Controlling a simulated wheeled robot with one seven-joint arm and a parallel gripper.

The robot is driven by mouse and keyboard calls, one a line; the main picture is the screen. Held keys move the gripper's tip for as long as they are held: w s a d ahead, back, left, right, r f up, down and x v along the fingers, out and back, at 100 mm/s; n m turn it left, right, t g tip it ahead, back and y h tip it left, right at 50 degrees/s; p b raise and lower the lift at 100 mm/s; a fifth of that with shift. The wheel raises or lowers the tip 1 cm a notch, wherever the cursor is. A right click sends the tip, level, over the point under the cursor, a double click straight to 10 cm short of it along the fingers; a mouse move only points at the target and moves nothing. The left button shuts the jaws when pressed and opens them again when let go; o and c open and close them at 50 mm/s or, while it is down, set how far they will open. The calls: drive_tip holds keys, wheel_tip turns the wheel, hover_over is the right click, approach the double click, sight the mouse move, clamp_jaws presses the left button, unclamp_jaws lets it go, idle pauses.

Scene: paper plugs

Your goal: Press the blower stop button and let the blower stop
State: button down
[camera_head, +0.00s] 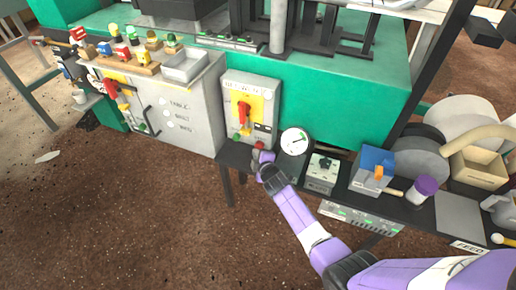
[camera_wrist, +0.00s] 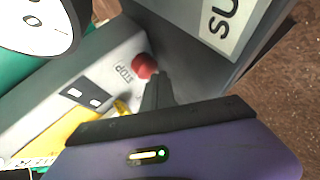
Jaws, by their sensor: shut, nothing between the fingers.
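The red stop button (camera_wrist: 144,66) sits beside the printed word STOP on a grey panel in the wrist view. In the head view the red button (camera_head: 260,146) is at the lower right of the grey control box (camera_head: 232,84). My gripper (camera_wrist: 155,84) is shut and empty, its fingertips at the button's edge in the wrist view. I cannot tell whether they touch it. In the head view my gripper (camera_head: 262,156) is just in front of and below the button. A red rotary handle (camera_head: 243,112) on a yellow plate is above. The blower itself cannot be told apart.
A round white gauge (camera_head: 294,141) stands right of the control box. The floor in front is mostly open.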

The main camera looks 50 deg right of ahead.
sight(251, 171)
drive_tip(key=shift+w+d, duration=0.2)
drive_tip(key=shift+d, duration=0.3)
idle(0.5)
drive_tip(key=shift+a, duration=0.15)
drive_tip(key=shift+s+a, duration=0.35)
drive_tip(key=shift+a, duration=0.35)
drive_tip(key=shift+a, duration=0.1)
drive_tip(key=shift+s+a+f+b, duration=0.15)
drive_tip(key=shift+s+a+b, duration=0.1)
drive_tip(key=shift+a+b, duration=0.4)
drive_tip(key=shift+s+a+b, duration=0.3)
drive_tip(key=shift+a, duration=0.55)
drive_tip(key=shift+s+a+b, duration=0.3)
drive_tip(key=shift+a, duration=0.5)
